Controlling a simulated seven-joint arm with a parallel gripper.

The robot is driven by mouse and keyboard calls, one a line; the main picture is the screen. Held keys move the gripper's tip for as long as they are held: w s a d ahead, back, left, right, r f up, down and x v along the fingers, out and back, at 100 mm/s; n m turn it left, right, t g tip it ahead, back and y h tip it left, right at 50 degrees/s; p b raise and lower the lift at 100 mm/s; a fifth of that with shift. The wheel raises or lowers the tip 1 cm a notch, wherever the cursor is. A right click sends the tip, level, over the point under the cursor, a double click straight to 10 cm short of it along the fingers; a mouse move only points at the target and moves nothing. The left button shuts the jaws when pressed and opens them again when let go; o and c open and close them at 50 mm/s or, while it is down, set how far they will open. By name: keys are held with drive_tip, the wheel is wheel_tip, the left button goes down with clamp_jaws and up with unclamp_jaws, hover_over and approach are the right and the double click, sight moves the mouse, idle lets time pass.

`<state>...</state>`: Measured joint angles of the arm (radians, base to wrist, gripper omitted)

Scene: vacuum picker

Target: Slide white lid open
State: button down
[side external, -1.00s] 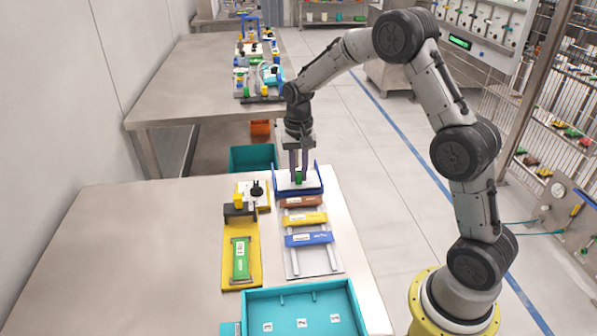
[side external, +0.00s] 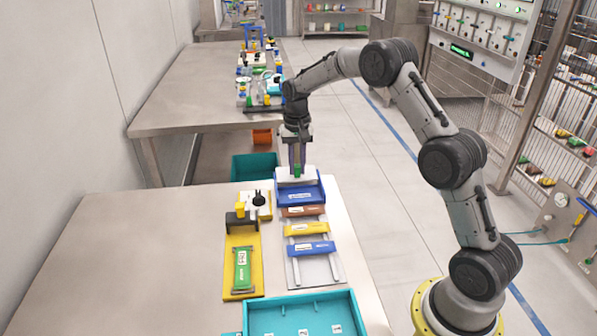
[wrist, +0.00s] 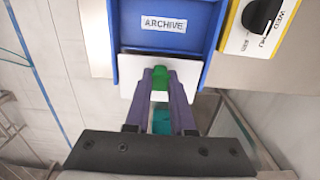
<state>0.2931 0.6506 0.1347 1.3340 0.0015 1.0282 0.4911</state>
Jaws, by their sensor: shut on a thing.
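The white lid (side external: 288,176) lies at the far end of the blue box (side external: 300,199), and much of the box behind it is uncovered. My gripper (side external: 297,172) is shut on the green handle (wrist: 159,78) that stands on the lid. In the wrist view the white lid (wrist: 127,77) juts out past the end of the blue box (wrist: 208,30). A label reading "ARCHIVE" (wrist: 164,24) shows on the blue surface inside the box. The lid's middle is partly hidden behind my fingers.
Brown, yellow (side external: 307,229) and blue bars lie across rails in front of the box. A yellow fixture with a green piece (side external: 243,268) and a white block with a black knob (side external: 259,198) stand left. A teal tray (side external: 340,295) is in front; a teal bin (side external: 254,166) stands beyond the table.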

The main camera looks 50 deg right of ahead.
sight(296, 167)
drive_tip(key=shift+w+d+r, duration=0.1)
drive_tip(key=shift+w+d, duration=0.1)
drive_tip(key=shift+w, duration=0.05)
drive_tip(key=c, duration=1.2)
unclamp_jaws()
drive_tip(key=o, duration=0.4)
drive_tip(key=shift+s, duration=0.1)
drive_tip(key=shift+o, duration=0.2)
wheel_tip(296, 167, up, 14)
drive_tip(key=shift+a, duration=0.15)
